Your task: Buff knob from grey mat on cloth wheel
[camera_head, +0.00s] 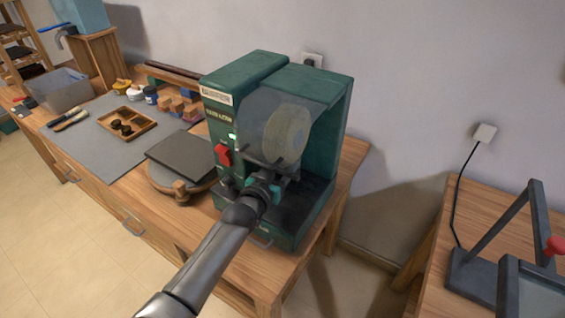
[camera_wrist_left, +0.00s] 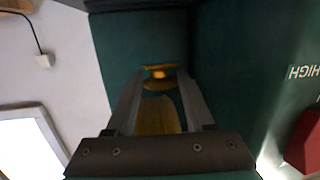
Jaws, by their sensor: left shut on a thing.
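My left gripper (camera_head: 268,184) reaches into the open front of the green buffing machine (camera_head: 335,125), below the pale cloth wheel (camera_head: 288,132). In the left wrist view, the fingers (camera_wrist_left: 160,80) are shut on a small brass-coloured knob (camera_wrist_left: 158,72) at their tips. A tan shape shows between the fingers, and I cannot tell what it is. In the head view the knob is hidden by the gripper and a clear shield, so I cannot tell whether it touches the wheel. The grey mat (camera_head: 92,138) lies to the left on the bench. My right gripper is out of view.
A wooden tray (camera_head: 142,115) with dark round pieces sits on the mat. A dark square pad (camera_head: 180,153) lies on a round wooden stand beside the machine. The red switch (camera_head: 223,155) is on the machine's front. A second table (camera_head: 430,270) stands right, across a gap.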

